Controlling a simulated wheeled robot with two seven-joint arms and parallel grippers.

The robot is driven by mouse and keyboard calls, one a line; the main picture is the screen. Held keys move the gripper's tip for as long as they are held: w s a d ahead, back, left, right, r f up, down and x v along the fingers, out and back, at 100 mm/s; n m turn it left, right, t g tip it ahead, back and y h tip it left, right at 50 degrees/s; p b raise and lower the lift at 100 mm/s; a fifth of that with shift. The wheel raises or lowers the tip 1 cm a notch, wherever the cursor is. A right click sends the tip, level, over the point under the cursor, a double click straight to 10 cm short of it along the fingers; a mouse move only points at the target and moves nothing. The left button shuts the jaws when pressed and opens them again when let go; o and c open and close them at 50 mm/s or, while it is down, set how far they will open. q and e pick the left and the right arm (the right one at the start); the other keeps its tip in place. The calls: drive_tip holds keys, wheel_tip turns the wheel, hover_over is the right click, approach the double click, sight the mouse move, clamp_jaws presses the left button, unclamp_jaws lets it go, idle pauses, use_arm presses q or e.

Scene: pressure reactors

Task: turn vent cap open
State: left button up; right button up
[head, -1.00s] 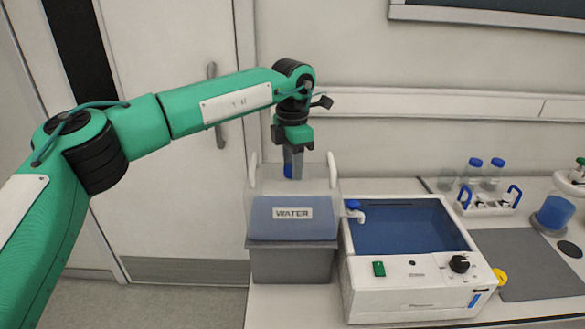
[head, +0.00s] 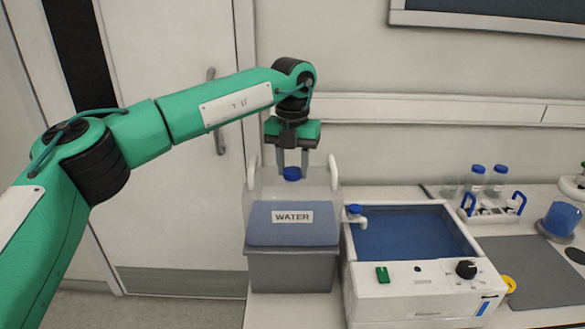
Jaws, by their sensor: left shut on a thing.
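A clear water container labelled WATER (head: 292,217) stands on a grey box at the left end of the bench. A blue vent cap (head: 291,174) is on its top. My left gripper (head: 292,172) points straight down over the container, its two fingers on the left and right sides of the cap, shut on it. The cap's top shows between the fingers; how far it has turned cannot be told. My right gripper is not in view.
A blue-filled water bath (head: 405,292) with a blue-handled tap (head: 354,212) stands just right of the container. Further right are a bottle rack (head: 492,207), a grey mat (head: 535,270) and a beaker of blue liquid (head: 559,220). A wall is behind.

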use_arm(q)
drive_tip(key=shift+n, duration=0.8)
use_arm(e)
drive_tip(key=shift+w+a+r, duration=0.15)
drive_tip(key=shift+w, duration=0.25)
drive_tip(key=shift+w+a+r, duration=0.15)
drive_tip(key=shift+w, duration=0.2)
use_arm(q)
drive_tip(key=o, duration=1)
